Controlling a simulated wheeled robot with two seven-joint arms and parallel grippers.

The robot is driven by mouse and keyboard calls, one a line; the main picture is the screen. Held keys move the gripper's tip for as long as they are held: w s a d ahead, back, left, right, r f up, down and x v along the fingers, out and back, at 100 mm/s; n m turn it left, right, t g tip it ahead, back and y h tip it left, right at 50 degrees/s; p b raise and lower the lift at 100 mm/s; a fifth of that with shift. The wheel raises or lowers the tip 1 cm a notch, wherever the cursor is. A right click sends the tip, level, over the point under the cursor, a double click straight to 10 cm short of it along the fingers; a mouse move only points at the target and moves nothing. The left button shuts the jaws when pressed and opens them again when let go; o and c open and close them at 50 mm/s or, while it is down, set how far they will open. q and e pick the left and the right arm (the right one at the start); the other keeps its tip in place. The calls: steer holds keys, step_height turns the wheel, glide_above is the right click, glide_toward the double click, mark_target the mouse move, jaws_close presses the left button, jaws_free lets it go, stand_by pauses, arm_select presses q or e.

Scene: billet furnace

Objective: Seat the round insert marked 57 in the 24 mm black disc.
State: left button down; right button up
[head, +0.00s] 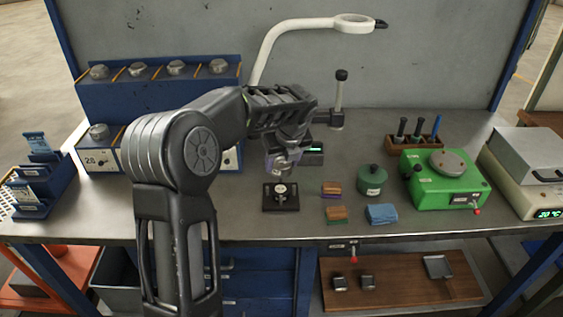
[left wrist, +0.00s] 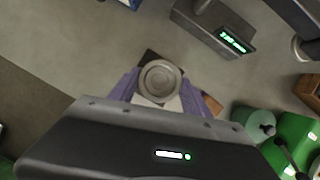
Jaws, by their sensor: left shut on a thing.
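My left gripper (head: 281,165) is above the middle of the bench, its fingers pointing down. In the left wrist view its purple fingers (left wrist: 158,88) are shut on a round grey metal insert (left wrist: 160,78), seen from above. No number can be read on it. Below the gripper a dark square block (head: 281,206) lies on the bench, with a small pale round part (head: 281,190) at its middle. In the wrist view the insert and fingers cover most of this block. I cannot tell which thing is the 24 mm black disc. My right gripper is not in view.
A green machine (head: 446,185) stands farther right. A blue rack (head: 160,97) with metal pieces is at the back left. A magnifier lamp (head: 300,25) arches behind.

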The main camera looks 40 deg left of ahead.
arm_select(q)
steer(key=shift+a+f+b, duration=0.1)
steer(key=shift+f+b, duration=2.5)
steer(key=shift+f, duration=0.25)
steer(key=shift+p, duration=0.6)
steer(key=shift+f+b, duration=0.35)
steer(key=shift+f, duration=0.2)
steer(key=c, duration=0.8)
jaws_free()
steer(key=shift+o, duration=0.2)
steer(key=shift+s+f, duration=0.1)
